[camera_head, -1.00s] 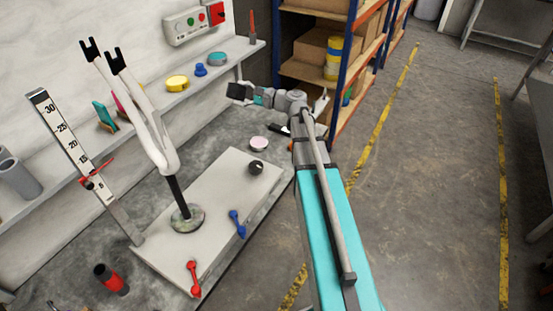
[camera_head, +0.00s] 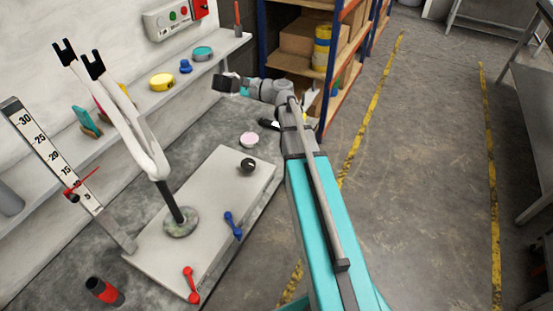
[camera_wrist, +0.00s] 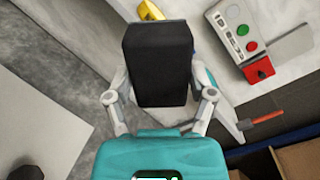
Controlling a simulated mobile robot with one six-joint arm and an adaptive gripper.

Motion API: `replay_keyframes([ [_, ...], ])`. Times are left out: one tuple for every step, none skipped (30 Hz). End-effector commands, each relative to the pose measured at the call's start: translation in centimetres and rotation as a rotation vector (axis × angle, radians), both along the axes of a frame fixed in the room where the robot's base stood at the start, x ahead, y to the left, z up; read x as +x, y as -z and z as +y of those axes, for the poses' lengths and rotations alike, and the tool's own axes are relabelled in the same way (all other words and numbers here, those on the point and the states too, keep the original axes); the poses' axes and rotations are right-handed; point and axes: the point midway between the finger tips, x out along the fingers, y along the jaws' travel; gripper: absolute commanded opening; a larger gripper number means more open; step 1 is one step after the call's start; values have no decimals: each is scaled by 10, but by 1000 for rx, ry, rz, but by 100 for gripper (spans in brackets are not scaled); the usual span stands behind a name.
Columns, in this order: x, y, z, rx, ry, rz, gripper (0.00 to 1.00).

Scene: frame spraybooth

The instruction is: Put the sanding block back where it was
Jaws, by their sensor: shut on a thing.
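The sanding block (camera_wrist: 158,62) is a dark, nearly black block. In the wrist view it sits between the fingers of my gripper (camera_wrist: 160,100), which is shut on it. In the head view the dark block (camera_head: 226,82) shows at the end of my gripper (camera_head: 242,86), held above the far end of the bench, just in front of the wall shelf. A yellow round thing (camera_head: 161,81), a small blue piece (camera_head: 185,66) and a teal round thing (camera_head: 203,53) stand on the shelf (camera_head: 150,99) to its left.
A white fork-topped stand (camera_head: 150,160) rises from a grey plate (camera_head: 215,185) with red and blue handles. A marked scale (camera_head: 60,165) leans left. A pink-topped tin (camera_head: 249,139) is on the bench. A shelving rack (camera_head: 330,65) with boxes stands behind my arm.

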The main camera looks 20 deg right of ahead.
Motion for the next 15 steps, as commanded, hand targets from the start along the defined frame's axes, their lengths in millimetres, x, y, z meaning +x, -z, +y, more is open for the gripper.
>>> replay_keyframes([
  [0,4,2,-7,-6,6,33],
  [-1,6,3,-13,-9,11,33],
  [-1,10,4,-23,-15,19,33],
  [-2,13,5,-33,-20,28,33],
  [-2,17,6,-43,-26,37,33],
  [-3,24,7,-61,-35,51,33],
  [-5,29,8,-76,-44,63,33],
  [-5,35,8,-92,-53,76,33],
  [-7,43,9,-117,-66,97,33],
  [-8,50,10,-139,-78,112,33],
  [-10,57,10,-161,-88,128,33],
  [-12,67,10,-193,-105,153,33],
  [-13,75,10,-219,-117,171,33],
  [-15,83,10,-246,-132,190,33],
  [-18,94,9,-286,-149,214,33],
])
